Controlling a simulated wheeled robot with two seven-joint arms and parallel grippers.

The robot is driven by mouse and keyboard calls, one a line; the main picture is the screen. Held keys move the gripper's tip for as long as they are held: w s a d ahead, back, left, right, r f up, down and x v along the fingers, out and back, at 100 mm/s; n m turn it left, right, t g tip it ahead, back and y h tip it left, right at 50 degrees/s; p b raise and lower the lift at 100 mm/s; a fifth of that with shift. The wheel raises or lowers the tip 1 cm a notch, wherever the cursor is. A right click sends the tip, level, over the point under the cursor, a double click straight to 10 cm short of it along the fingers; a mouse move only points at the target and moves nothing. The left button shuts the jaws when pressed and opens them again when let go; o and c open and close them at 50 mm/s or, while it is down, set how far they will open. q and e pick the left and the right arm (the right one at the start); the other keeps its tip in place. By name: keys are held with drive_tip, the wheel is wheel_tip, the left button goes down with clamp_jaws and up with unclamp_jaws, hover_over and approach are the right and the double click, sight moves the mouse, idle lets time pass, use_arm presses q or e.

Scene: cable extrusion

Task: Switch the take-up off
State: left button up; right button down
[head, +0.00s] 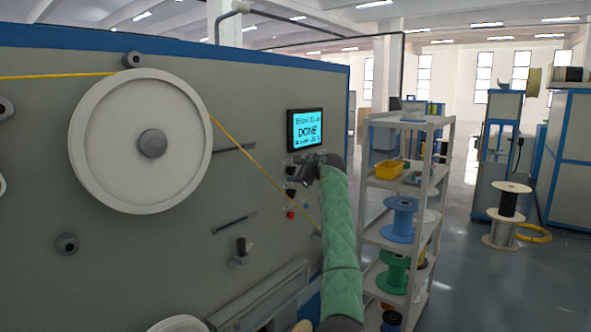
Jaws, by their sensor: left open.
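The take-up machine (120,265) is a large grey panel with a blue top edge on the left. Its lit screen (305,130) reads "DONE". Below the screen is a column of small controls: a dark one (291,170), another dark one (291,193) and a red button (290,215). My left gripper (304,174) is open, just under the screen and close to the upper dark controls. It partly hides that area, and I cannot tell whether it touches a control. My green-sleeved left arm rises to it from below. My right gripper is out of view.
A large pale wheel (105,125) carries a yellow cable (245,150) that slants down behind my arm. A shelf rack (447,185) with blue and green spools and a yellow bin (388,169) stands just right of my arm. Open floor lies beyond it.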

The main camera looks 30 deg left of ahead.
use_arm(q)
drive_tip(key=shift+w+a+f, duration=0.15)
drive_tip(key=shift+a, duration=0.2)
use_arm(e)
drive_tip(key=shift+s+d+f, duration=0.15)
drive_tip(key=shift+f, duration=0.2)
use_arm(q)
drive_tip(key=c, duration=1)
